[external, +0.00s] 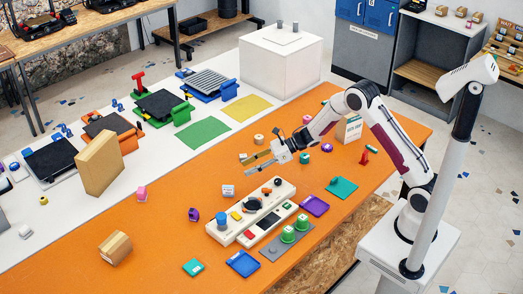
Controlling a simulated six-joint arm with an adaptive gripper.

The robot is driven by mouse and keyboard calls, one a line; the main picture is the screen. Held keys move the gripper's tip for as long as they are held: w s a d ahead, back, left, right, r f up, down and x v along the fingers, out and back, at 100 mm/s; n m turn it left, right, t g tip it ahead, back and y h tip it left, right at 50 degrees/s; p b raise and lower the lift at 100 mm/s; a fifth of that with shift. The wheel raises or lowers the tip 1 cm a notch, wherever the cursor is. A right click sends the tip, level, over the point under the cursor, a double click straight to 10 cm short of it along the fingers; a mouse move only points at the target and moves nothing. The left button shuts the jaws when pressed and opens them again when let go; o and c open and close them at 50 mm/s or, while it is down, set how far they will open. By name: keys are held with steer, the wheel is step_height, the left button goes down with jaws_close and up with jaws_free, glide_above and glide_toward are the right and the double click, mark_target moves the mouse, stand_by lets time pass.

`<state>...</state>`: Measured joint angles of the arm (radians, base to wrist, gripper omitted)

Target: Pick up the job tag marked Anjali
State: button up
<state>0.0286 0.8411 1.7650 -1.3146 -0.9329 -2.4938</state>
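No lettering is legible in the external view, so I cannot tell which object is the job tag marked Anjali. Several small coloured pieces stand on the orange table (165,240): a pink one (142,193), a purple one (194,214), a white one (228,190) and another purple one (326,148). My gripper (252,162) is above the far middle of the table, pointing left. Its fingers look spread, with nothing visible between them.
A cream console (237,233) with knobs stands mid-table, below my gripper in the picture. Flat trays in purple (315,205), teal (341,188) and blue (243,263) lie around it. Cardboard boxes (115,247) (99,163) stand left.

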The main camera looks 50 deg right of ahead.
mark_target(228, 191)
steer(key=shift+s+a+f+n+g+y, duration=0.3)
steer(key=shift+s+a+f+n, duration=0.15)
steer(key=shift+f+n, duration=0.15)
steer(key=shift+s+a+f+n+g+y, duration=0.25)
steer(key=shift+s+a+f+n, duration=0.2)
steer(key=shift+f, duration=0.25)
steer(key=shift+d, duration=0.1)
steer(key=shift+x, duration=1.3)
steer(key=shift+x, duration=2.6)
steer(key=shift+s+r, duration=0.1)
steer(key=shift+s, duration=0.05)
steer(key=shift+c, duration=0.4)
jaws_close()
